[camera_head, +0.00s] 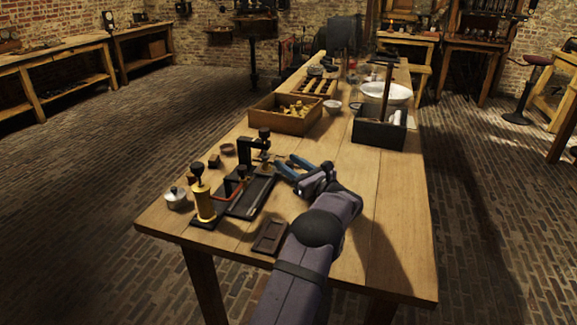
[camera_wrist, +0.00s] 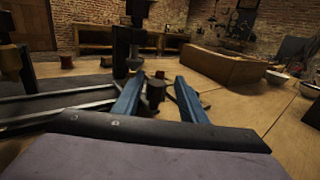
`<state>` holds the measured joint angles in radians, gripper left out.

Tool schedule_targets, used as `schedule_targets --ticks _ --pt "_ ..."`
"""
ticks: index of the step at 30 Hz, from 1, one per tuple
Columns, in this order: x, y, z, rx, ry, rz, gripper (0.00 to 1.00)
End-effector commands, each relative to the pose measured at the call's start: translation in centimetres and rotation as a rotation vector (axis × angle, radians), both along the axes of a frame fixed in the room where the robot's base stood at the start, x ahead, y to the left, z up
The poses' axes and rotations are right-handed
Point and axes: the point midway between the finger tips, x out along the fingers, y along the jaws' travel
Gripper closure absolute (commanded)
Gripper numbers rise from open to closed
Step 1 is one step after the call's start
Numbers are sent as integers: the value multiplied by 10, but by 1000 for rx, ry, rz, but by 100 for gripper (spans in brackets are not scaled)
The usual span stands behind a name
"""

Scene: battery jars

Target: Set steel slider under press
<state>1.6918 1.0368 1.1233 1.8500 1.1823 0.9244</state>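A black press frame (camera_head: 247,150) with a dark knob on top stands on the table, left of my gripper. A long dark track with pale metal edges (camera_head: 252,195) runs toward the front beside it; the track also shows at the left of the wrist view (camera_wrist: 60,100). I cannot clearly tell the steel slider from the track. My gripper (camera_head: 285,163) points left toward the press, its blue fingers apart. In the wrist view, a small dark upright cylinder (camera_wrist: 155,92) shows between the fingertips (camera_wrist: 157,88); I cannot tell whether they touch it.
A brass cylinder with a black knob (camera_head: 205,207) and a small lidded pot (camera_head: 176,198) stand at the front left. A dark flat tray (camera_head: 270,238) lies near the front edge. A wooden box (camera_head: 285,118) and a dark crate (camera_head: 379,134) stand behind. The table's right side is clear.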

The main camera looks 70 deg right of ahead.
Motion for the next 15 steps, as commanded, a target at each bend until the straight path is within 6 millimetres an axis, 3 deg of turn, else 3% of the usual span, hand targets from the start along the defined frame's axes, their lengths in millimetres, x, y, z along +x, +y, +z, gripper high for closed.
schedule_targets --ticks 10,15 --pt "-1 2 -1 2 1 4 60" --pt "-12 9 -1 1 0 3 60"
